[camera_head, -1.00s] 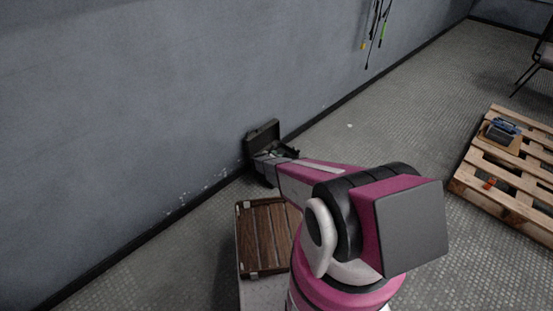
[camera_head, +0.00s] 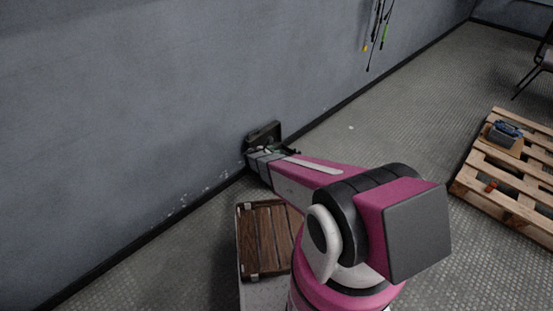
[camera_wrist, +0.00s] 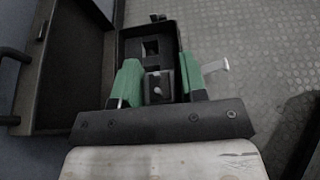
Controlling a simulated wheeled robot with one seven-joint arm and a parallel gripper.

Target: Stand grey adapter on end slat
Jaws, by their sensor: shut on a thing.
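My gripper (camera_wrist: 160,72) has green fingers and reaches down into an open dark case by the wall. It is shut on a small dark grey block with a pale round knob, which I take to be the grey adapter (camera_wrist: 155,90). I cannot tell whether the block still touches the case's insert. In the head view my arm hides the fingertips and the adapter. The wooden pallet with its end slat (camera_head: 508,208) lies on the floor at the far right, away from my gripper.
The case's lid (camera_wrist: 62,75) stands open on the left in the wrist view. A brown slatted box top (camera_head: 264,238) is below my arm. A blue and black device (camera_head: 506,131) and a small orange thing (camera_head: 491,187) lie on the pallet. Floor between is clear.

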